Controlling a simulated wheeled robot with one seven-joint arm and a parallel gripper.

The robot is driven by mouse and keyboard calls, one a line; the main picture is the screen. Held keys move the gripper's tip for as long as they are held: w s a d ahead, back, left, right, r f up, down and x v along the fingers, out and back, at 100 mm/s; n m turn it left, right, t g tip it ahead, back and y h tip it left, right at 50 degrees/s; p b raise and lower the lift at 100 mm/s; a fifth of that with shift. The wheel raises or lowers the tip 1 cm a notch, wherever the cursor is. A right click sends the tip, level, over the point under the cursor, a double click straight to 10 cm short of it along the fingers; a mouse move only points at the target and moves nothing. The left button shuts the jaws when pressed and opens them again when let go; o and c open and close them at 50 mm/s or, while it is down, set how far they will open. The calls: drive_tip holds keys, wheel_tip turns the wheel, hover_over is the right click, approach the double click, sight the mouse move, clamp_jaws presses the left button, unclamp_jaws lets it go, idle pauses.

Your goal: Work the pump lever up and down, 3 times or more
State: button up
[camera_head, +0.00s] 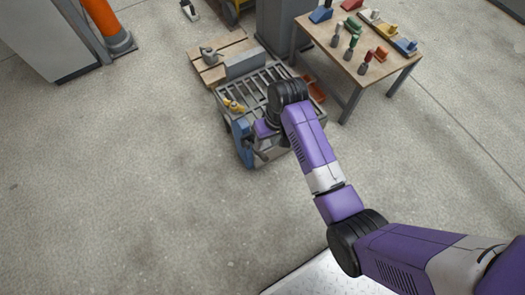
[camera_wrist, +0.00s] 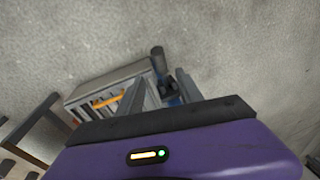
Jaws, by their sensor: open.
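My gripper (camera_wrist: 160,82) is open, its two grey fingers pointing away from the wrist camera. The pump lever's dark round end (camera_wrist: 158,58) shows between and just beyond the fingertips. I cannot tell whether a finger touches it. The blue pump body (camera_wrist: 173,91) is below it, partly hidden by the right finger. In the head view the blue pump (camera_head: 243,148) stands at the front left corner of a slatted metal bench. My gripper (camera_head: 263,152) is beside it there, and my wrist hides part of that corner.
The slatted bench (camera_head: 282,82) carries a yellow tool (camera_head: 234,105) and a grey block (camera_head: 245,62). A wooden pallet (camera_head: 211,70) lies behind it. A table (camera_head: 345,52) with several coloured tools stands at back right.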

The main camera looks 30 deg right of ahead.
sight(266, 157)
drive_tip(key=shift+s+a+f+g, duration=0.15)
drive_tip(key=shift+s+g, duration=0.1)
drive_tip(key=shift+s, duration=0.25)
drive_tip(key=shift+s+a+g, duration=0.15)
drive_tip(key=shift+s+g, duration=0.1)
drive_tip(key=shift+s, duration=0.25)
drive_tip(key=f+b, duration=0.1)
drive_tip(key=f, duration=0.1)
drive_tip(key=f+b, duration=0.1)
drive_tip(key=f, duration=0.2)
drive_tip(key=a+f+b, duration=0.1)
drive_tip(key=f, duration=0.1)
drive_tip(key=shift+a+f, duration=0.1)
drive_tip(key=shift+f, duration=0.15)
clamp_jaws()
idle(0.4)
